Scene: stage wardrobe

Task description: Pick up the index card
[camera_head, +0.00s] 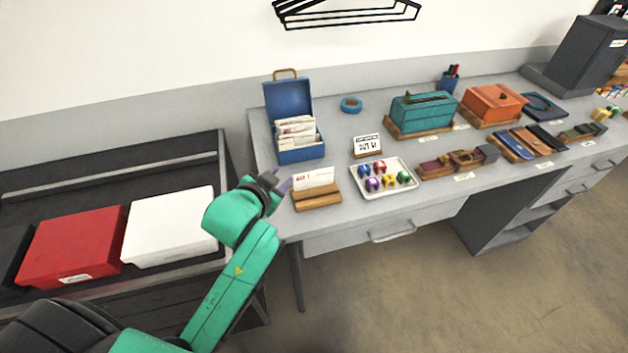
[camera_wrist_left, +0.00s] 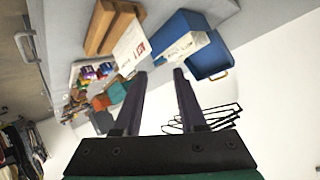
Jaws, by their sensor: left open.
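The index card (camera_head: 313,178) is white with red and dark print and stands upright in a wooden holder (camera_head: 317,197) near the front left of the grey table. In the left wrist view the card (camera_wrist_left: 131,47) is ahead of the fingers, leaning out of the wooden holder (camera_wrist_left: 104,27). My left gripper (camera_head: 278,181) is just left of the card in the head view. In the left wrist view its two dark fingers (camera_wrist_left: 160,75) are apart with nothing between them. My right gripper is not in view.
A blue card box (camera_head: 301,153) with its lid up stands behind the holder. Red (camera_head: 72,246) and white (camera_head: 170,226) boxes lie on the left rack.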

